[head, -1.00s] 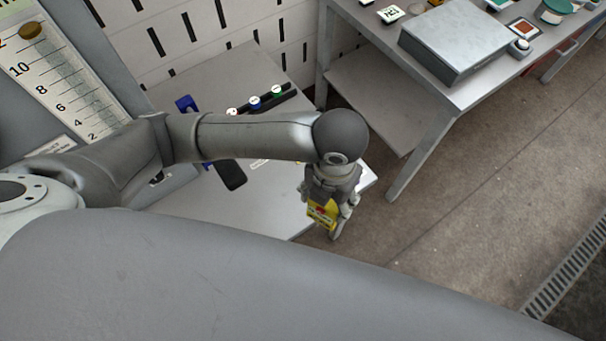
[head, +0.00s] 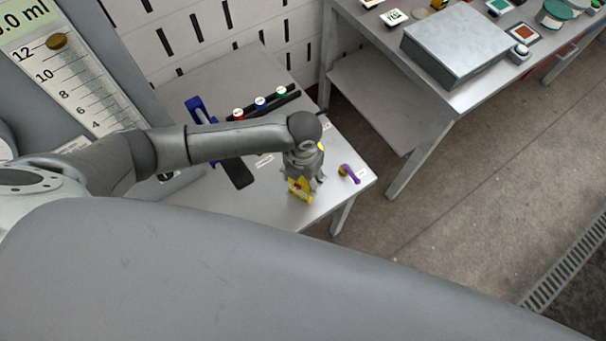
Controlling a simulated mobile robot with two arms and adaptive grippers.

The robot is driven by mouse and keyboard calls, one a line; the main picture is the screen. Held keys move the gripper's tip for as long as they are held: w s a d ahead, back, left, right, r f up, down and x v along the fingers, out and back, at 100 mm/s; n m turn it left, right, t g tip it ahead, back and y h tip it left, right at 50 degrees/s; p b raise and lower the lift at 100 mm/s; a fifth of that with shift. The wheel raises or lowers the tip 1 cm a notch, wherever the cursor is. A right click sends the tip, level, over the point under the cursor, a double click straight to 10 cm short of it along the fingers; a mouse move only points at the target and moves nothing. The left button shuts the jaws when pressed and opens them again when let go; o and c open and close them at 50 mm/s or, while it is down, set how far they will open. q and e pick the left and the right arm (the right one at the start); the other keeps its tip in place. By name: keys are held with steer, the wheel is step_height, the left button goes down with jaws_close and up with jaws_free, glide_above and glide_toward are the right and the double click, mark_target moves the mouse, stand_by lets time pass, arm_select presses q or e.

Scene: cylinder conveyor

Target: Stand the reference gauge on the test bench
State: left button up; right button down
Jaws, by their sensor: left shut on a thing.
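My left gripper (head: 304,180) is shut on a yellow object with a red mark (head: 299,190), partly hidden by the fingers. I cannot tell for sure whether this object is the reference gauge. It is over the right front part of a low grey bench (head: 262,207); I cannot tell whether it touches the top. I cannot tell whether this bench is the test bench. My right gripper is not in view.
A small purple and yellow-brown item (head: 349,173) lies just right of the gripper. Capped tubes (head: 261,102), a blue item (head: 202,110) and a black item (head: 238,174) are further left. A second table with a grey box (head: 468,42) stands right.

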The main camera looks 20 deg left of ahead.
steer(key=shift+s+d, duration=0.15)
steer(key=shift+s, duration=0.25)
arm_select(q)
steer(key=shift+f, duration=0.2)
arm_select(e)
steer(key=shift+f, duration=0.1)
arm_select(q)
steer(key=o, duration=1.1)
steer(key=shift+c, duration=0.2)
steer(key=o, duration=0.4)
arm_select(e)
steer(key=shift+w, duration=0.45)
arm_select(q)
step_height(320, 180, up, 7)
steer(key=p, duration=0.6)
steer(key=shift+f, duration=0.15)
steer(key=shift+r, duration=2.8)
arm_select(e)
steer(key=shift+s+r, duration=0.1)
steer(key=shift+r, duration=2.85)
